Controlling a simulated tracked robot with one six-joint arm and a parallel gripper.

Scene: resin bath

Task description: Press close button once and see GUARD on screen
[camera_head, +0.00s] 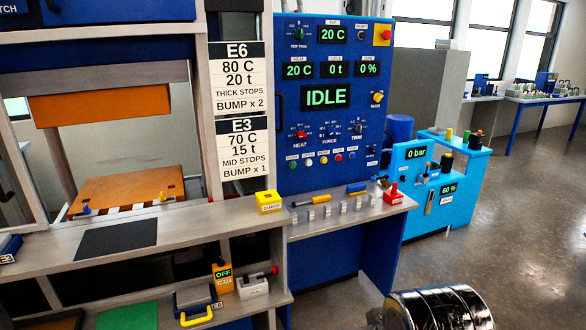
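The blue control panel (290,215) stands upright at the centre. Its green-lit main screen (326,96) reads IDLE, not GUARD. A row of small push buttons runs below it: a green button (293,164) at the left end, then white, yellow, red and blue ones. Their labels are too small to read surely, so I cannot tell which is the close button. The press at the left has its orange upper block (112,103) raised above the orange lower plate (128,188), with an open gap between. My gripper is not in view.
A blue pump unit (418,212) stands right. Floor at right is clear.

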